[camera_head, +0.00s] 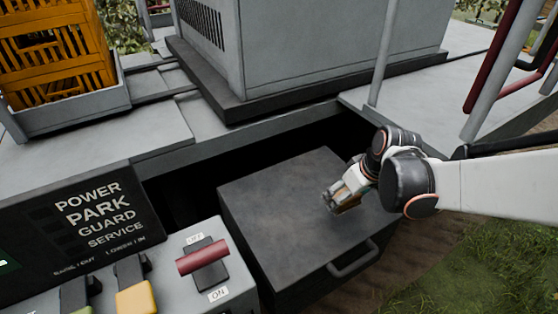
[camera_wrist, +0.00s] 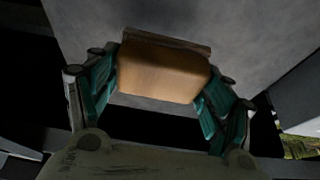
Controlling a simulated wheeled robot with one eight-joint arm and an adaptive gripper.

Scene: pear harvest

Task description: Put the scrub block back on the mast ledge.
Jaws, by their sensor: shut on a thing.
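My gripper (camera_head: 342,200) is over the top of a dark grey box with a handle (camera_head: 275,205) in the head view. In the wrist view my gripper (camera_wrist: 160,90) is shut on the scrub block (camera_wrist: 160,72), a tan block with a darker brown strip along its far edge. The teal finger pads sit on its left and right sides. I cannot tell whether the block touches the box top. I cannot identify the mast ledge with certainty.
A control panel with a red switch (camera_head: 203,257) and a yellow lever (camera_head: 137,297) stands at front left. An orange crate (camera_head: 62,60) sits at upper left. A large grey housing (camera_head: 300,50) stands behind. A grey post (camera_head: 385,50) and red rail (camera_head: 495,55) rise at right.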

